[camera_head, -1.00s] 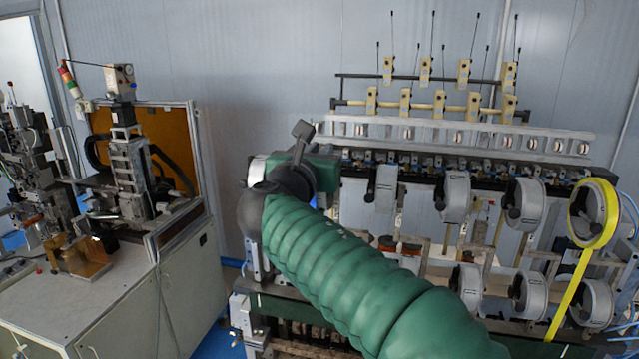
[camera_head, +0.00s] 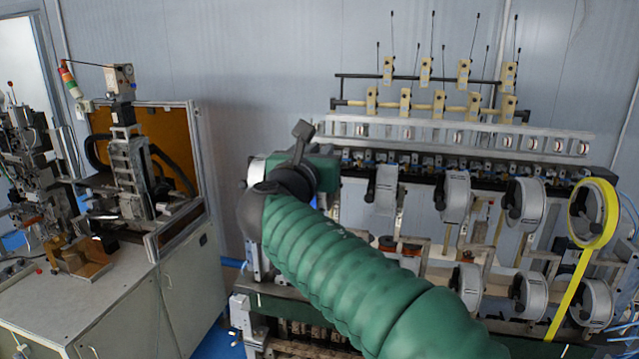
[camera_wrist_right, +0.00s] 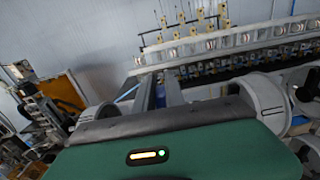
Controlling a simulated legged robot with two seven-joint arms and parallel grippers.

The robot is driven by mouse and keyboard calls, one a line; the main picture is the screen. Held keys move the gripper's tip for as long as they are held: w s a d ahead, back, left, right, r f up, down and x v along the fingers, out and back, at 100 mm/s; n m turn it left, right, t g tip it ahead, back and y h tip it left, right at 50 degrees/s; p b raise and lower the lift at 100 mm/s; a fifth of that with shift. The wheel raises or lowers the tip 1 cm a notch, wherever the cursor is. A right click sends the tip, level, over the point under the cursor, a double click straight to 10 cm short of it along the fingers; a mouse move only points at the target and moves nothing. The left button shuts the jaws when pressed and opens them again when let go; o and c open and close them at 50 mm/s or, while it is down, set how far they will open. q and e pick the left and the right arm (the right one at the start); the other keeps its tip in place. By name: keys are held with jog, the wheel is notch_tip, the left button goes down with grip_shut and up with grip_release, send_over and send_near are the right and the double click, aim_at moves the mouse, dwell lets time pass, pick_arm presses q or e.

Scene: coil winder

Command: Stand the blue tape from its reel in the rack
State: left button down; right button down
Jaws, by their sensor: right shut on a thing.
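My right gripper (camera_head: 300,172) is in front of the winder's left end in the head view; its fingers are mostly hidden behind its own body. In the right wrist view its two dark grey fingers (camera_wrist_right: 158,88) point away from the camera, with a dark blue piece, the blue tape (camera_wrist_right: 160,97), between them. A sliver of blue also shows beside the gripper in the head view. The tape's full shape is hidden. A white ladder-like rack (camera_head: 430,131) with several small rolls in its openings runs along the machine behind. My left gripper is not in view.
White reels (camera_head: 455,197) hang in two rows to the right of the gripper. A yellow band (camera_head: 572,290) loops over the far-right reel. Thin rods stand above the rack. A separate machine with an orange panel (camera_head: 170,150) stands at left, with a gap between.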

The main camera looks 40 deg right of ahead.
jog(key=shift+w+a, duration=0.15)
jog(key=shift+w, duration=0.05)
dwell(0.7)
jog(key=c, duration=1.8)
grip_release()
jog(key=shift+o, duration=0.2)
jog(key=shift+f, duration=0.15)
jog(key=shift+a, duration=0.1)
jog(key=shift+s, duration=0.1)
grip_shut()
jog(key=shift+f, duration=0.1)
jog(key=shift+r, duration=0.2)
